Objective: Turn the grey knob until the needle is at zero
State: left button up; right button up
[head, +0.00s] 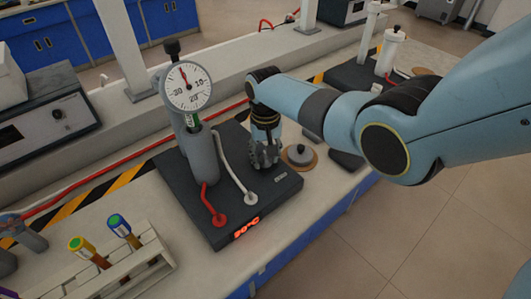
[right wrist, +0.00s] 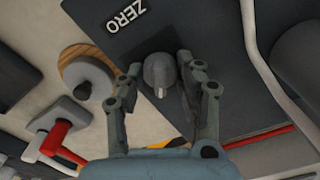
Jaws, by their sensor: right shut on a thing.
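The grey knob (right wrist: 158,72) sits on the dark base plate (right wrist: 215,25) near the white ZERO label (right wrist: 125,15). My right gripper (head: 264,157) comes down onto the plate from above. In the right wrist view, its two fingers (right wrist: 160,70) are on either side of the knob and shut on it. The fingers hide the knob in the head view. My left gripper is not in view.
A tube rack (head: 130,265) stands at front left.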

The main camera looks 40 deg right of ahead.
dwell(0.4)
jog(key=o, duration=1.2)
jog(key=shift+c, duration=0.2)
notch_tip(320, 180, up, 12)
